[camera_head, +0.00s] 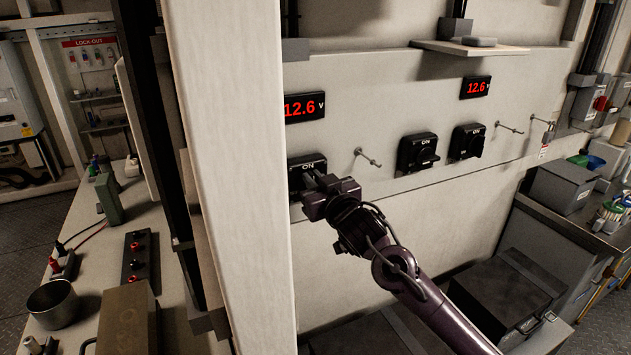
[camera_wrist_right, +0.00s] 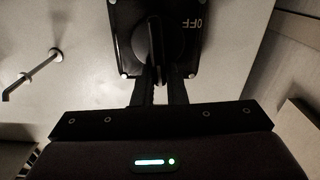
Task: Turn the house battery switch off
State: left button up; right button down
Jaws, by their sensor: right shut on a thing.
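Three black rotary switches sit on the pale wall panel. An "OFF" mark shows inverted beside the knob on the switch plate (camera_wrist_right: 190,50). The middle switch (camera_head: 418,152) and the right switch (camera_head: 467,142) stand free of the gripper. I see no readable label naming the house battery switch. My left gripper is not in view.
A red display (camera_head: 304,107) above the leftmost switch and another (camera_head: 475,87) above the right switch read 12.6 V. A wide pale post (camera_head: 228,180) stands close on the left. A metal peg (camera_head: 367,158) sticks out right of the gripped switch.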

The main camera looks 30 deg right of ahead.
jog(key=n+b, duration=0.2)
jog(key=n, duration=0.2)
jog(key=a+f+n+b, duration=0.1)
jog(key=n+b, duration=0.1)
jog(key=n, duration=0.2)
jog(key=a+f+n+b, duration=0.1)
jog(key=n+b, duration=0.2)
jog(key=n, duration=0.1)
jog(key=shift+a, duration=0.15)
jog(key=shift+a+f+n+b, duration=0.1)
jog(key=shift+f+n+b, duration=0.15)
jog(key=shift+n+b, duration=0.85)
jog(key=shift+a+f+n+b, duration=0.1)
jog(key=shift+f+n+b, duration=0.1)
jog(key=shift+n+b, duration=0.85)
jog(key=shift+n, duration=0.45)
jog(key=c, duration=1.5)
grip_release()
jog(key=shift+o, duration=0.2)
jog(key=shift+d, duration=0.1)
send_near(298, 186)
jog(key=shift+s+f+b, duration=0.1)
jog(key=shift+s+b, duration=0.3)
jog(key=shift+s, duration=0.3)
